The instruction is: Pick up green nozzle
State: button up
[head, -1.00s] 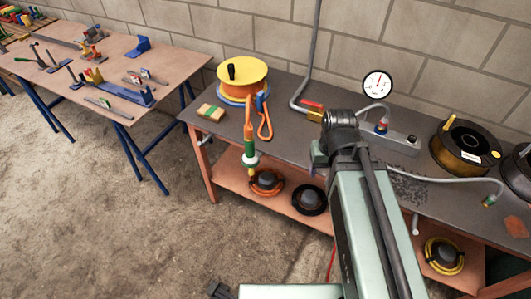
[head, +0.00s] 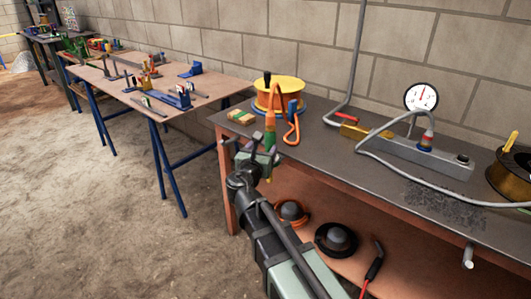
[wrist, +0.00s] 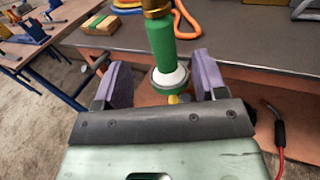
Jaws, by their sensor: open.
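In the wrist view my gripper (wrist: 161,66) is open, one purple-grey finger on each side of the nozzle's lower end. Gaps show on both sides. I cannot tell how deep the nozzle sits between the fingers.
The bench top (head: 335,148) lies just behind the nozzle. A second table (head: 130,82) stands to the left, with open floor in front.

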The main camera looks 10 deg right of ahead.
aim_at(272, 134)
jog(key=x, duration=1)
jog(key=shift+w+d, duration=0.15)
jog(key=shift+w, duration=0.05)
jog(key=shift+s, duration=0.1)
jog(key=c, duration=1.1)
